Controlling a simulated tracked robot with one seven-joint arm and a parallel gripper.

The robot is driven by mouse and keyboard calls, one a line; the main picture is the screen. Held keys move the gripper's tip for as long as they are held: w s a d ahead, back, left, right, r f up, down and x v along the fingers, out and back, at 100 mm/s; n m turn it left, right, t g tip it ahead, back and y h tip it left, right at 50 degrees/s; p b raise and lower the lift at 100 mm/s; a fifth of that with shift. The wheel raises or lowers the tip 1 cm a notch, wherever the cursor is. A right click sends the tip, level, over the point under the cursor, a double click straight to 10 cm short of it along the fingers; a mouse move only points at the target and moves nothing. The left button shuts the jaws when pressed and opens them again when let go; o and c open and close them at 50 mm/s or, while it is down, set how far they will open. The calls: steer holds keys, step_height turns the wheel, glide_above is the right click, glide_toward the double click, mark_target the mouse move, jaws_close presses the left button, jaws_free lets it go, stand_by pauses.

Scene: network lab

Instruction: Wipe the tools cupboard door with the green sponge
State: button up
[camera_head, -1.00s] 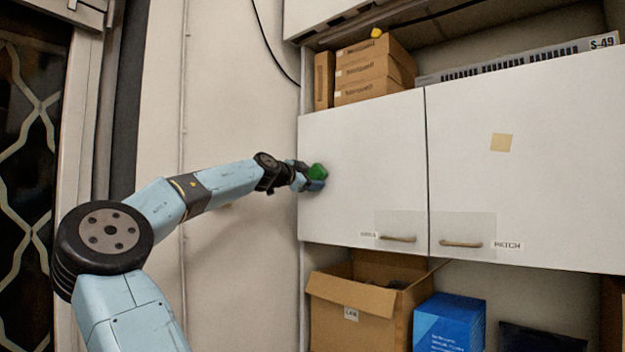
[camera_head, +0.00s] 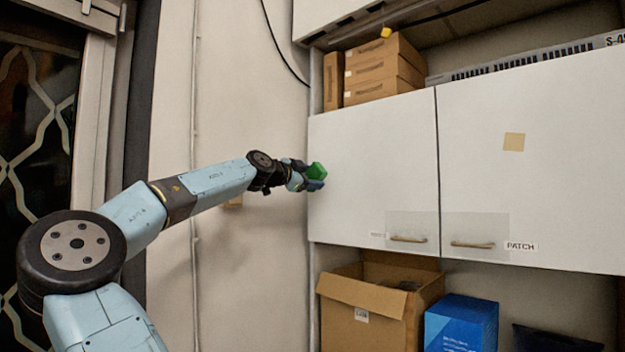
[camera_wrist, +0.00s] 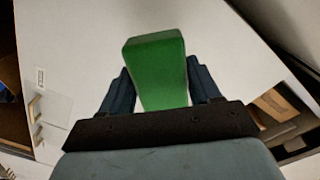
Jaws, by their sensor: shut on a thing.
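My gripper (camera_head: 316,178) is shut on the green sponge (camera_head: 318,170), at the left part of the left white cupboard door (camera_head: 372,165). In the wrist view the green sponge (camera_wrist: 156,70) stands out between the two dark blue fingers, with the white door (camera_wrist: 75,35) behind it. I cannot tell whether the sponge touches the door. The left door has a handle (camera_head: 408,239) and a small label beside it that is too faint to read. The right door (camera_head: 560,180) has a label reading PATCH and a tan square on it.
Several brown boxes (camera_head: 385,72) stand on the shelf above the doors, with a long device beside them. Below are an open cardboard box (camera_head: 365,300) and a blue box (camera_head: 462,325).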

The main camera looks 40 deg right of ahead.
steer(key=shift+a, duration=0.15)
steer(key=shift+s+a, duration=0.1)
steer(key=shift+a, duration=1.3)
